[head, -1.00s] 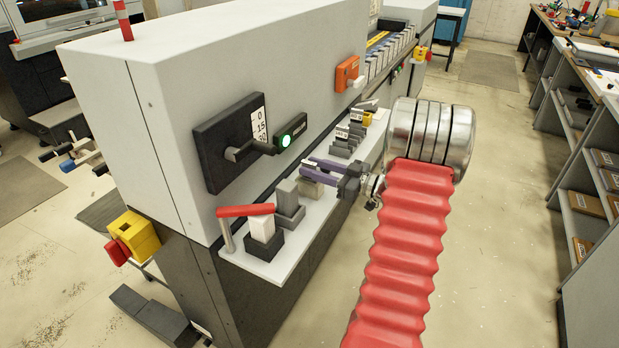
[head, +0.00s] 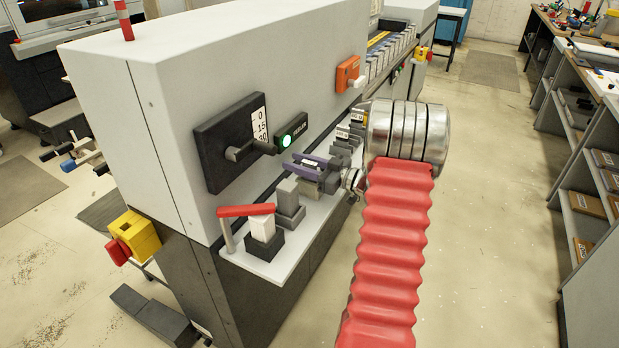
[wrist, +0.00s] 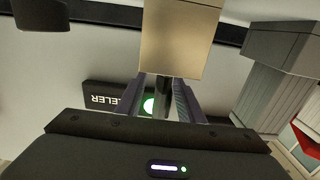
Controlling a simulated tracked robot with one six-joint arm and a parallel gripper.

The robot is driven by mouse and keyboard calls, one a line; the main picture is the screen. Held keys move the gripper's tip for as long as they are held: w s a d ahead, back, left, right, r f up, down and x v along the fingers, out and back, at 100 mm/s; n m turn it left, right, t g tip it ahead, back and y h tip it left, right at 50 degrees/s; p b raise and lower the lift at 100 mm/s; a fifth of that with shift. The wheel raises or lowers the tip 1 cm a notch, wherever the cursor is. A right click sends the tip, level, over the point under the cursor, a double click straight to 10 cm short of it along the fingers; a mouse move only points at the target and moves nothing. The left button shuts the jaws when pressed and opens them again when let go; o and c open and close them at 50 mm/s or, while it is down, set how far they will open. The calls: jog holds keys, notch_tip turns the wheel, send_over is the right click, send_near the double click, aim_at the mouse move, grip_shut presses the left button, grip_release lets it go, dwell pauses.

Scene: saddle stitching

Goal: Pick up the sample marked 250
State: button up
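My gripper (head: 304,164) has purple fingers spread apart over the ledge of the machine. In the wrist view the fingers (wrist: 170,100) stand on either side of a narrow grey stem, with a gap showing. A tan block (wrist: 180,42) is at the top centre there, just beyond the fingertips. In the head view a grey-beige block (head: 308,188) lies below my gripper, partly hidden by it. Several dark blocks with small white labels (head: 343,132) stand behind my gripper. I cannot read a 250 on any of them.
A lit green button (head: 286,141) and a black dial panel (head: 222,150) are on the machine's face. A grey block (wrist: 285,48) is right in the wrist view.

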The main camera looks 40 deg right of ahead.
jog(key=shift+c, duration=0.2)
dwell(0.3)
grip_shut()
